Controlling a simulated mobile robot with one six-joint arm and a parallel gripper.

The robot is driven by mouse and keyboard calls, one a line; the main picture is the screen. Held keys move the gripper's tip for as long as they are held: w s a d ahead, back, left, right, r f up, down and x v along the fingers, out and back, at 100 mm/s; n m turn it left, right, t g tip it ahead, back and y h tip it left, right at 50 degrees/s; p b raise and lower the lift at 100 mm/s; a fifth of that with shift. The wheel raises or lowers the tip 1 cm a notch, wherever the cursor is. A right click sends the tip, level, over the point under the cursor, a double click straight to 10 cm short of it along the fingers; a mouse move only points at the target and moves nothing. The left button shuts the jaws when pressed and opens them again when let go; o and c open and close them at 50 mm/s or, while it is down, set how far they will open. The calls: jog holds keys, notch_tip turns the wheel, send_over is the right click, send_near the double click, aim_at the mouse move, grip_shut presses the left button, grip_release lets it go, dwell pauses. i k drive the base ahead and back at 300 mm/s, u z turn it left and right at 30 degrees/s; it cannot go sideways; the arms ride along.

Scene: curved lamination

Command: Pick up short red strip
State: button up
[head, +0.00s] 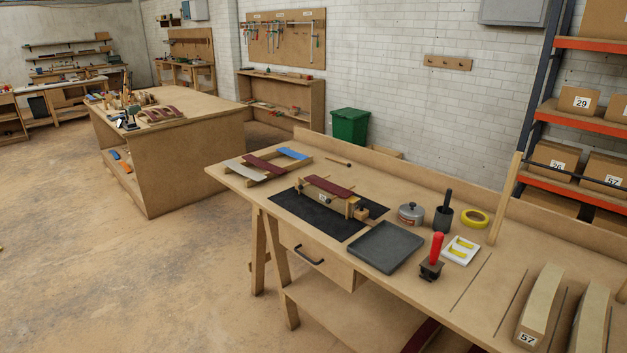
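Two dark red strips show on the near workbench (420,200). One dark red strip (265,165) lies across a low wooden rack at the bench's left end, between a pale grey strip (246,172) and a blue strip (292,153). The other dark red strip (329,187) lies on top of a small wooden clamping jig (352,206) on a black mat (318,222). I cannot tell from this view which one is the short strip. My gripper is not in view.
Right of the mat are a grey tray (385,247), a metal pot (411,213), a dark cup with a tool (443,217), yellow tape (475,218) and a red-handled tool (435,257). A wooden post (505,198) rises behind. Open floor lies at left (130,270).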

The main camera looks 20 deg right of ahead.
aim_at(328, 185)
jog(key=u, duration=0.25)
jog(key=i, duration=1.05)
jog(key=u, duration=0.2)
